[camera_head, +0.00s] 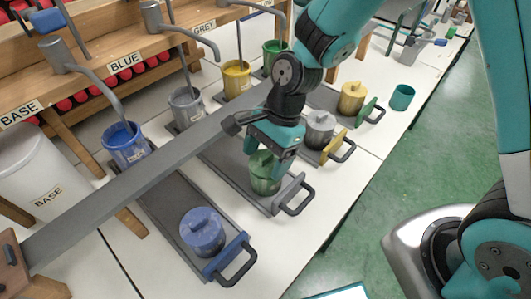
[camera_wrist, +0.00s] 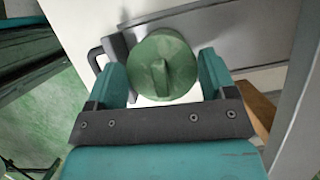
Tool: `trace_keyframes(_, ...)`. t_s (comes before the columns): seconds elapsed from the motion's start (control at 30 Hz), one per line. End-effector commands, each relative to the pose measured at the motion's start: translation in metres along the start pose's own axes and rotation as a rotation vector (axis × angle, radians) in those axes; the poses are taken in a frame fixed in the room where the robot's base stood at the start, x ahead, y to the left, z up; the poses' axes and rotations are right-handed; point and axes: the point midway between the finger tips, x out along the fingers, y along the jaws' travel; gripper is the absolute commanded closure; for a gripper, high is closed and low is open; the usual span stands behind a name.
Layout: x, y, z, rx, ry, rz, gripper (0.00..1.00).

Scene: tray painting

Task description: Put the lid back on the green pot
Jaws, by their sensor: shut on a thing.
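The green pot (camera_head: 265,186) stands on the grey tray near its black handle. Its round green lid (camera_wrist: 163,65) has a raised bar across the top and fills the space between my fingers in the wrist view. My gripper (camera_head: 266,156) points down over the pot and is shut on the lid. In the head view the lid is at the pot's top, partly hidden by my fingers. I cannot tell whether it rests on the rim or is just above it. The pot's body is hidden under the lid in the wrist view.
A lidded blue pot (camera_head: 202,232) stands on the nearer tray, and lidded grey (camera_head: 319,130) and yellow (camera_head: 352,97) pots stand farther off. A long grey bar (camera_head: 150,185) crosses left of my gripper.

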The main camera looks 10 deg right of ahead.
Motion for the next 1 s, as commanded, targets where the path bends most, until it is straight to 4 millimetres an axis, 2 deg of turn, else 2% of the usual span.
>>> trace_keyframes(0.3,0.0,0.0,0.0,0.0,0.0,0.0,0.45)
trace_keyframes(0.33,0.0,0.0,0.0,0.0,0.0,0.0,0.16)
trace_keyframes(0.4,0.0,0.0,0.0,0.0,0.0,0.0,0.0)
trace_keyframes(0.77,0.0,0.0,0.0,0.0,0.0,0.0,0.0)
trace_keyframes(1.0,-0.011,0.0,0.004,0.0,0.0,0.0,0.0)
